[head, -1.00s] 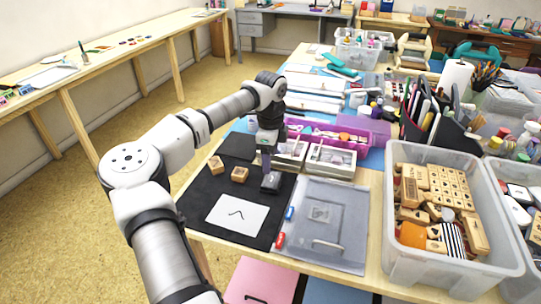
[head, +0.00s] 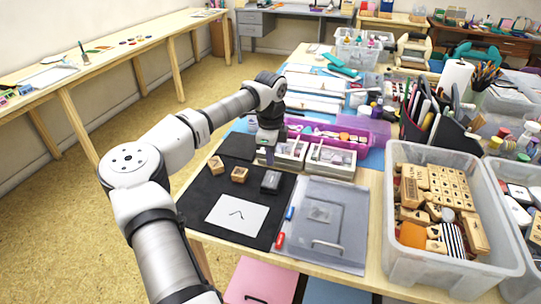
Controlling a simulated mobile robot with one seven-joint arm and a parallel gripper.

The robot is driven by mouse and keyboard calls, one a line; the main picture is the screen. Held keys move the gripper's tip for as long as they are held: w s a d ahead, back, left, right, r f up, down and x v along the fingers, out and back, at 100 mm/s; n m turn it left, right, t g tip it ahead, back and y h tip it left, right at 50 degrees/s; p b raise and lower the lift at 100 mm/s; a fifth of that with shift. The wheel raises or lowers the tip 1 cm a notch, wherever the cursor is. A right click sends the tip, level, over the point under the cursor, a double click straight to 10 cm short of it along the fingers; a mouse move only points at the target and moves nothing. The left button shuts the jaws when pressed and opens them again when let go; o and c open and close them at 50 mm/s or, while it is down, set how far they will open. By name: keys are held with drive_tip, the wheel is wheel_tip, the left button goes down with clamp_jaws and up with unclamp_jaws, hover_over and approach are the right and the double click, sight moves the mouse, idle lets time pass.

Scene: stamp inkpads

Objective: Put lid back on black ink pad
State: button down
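A small black ink pad (head: 271,181) sits on the black mat (head: 196,207), near the mat's right edge. It looks like a dark box with a greyer top. At this size I cannot tell a separate lid from the pad. My gripper (head: 266,160) points down above and behind the ink pad, near the white trays. It appears apart from the pad. Its fingers are small and partly blend with the trays, so I cannot tell their opening. No held object is discernible.
Two wooden stamps (head: 239,174) and a marked white paper (head: 237,214) lie on the mat. White trays (head: 331,160) stand behind. A translucent folder (head: 325,225) lies to the right, with red and blue items at its left edge. A bin of stamps (head: 450,271) stands farther right.

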sight(271, 179)
drive_tip(key=shift+f, duration=0.2)
idle(0.4)
drive_tip(key=shift+f+b, duration=1.9)
drive_tip(key=shift+f, duration=1)
drive_tip(key=shift+r, duration=0.1)
wheel_tip(271, 179, up, 7)
drive_tip(key=p, duration=0.4)
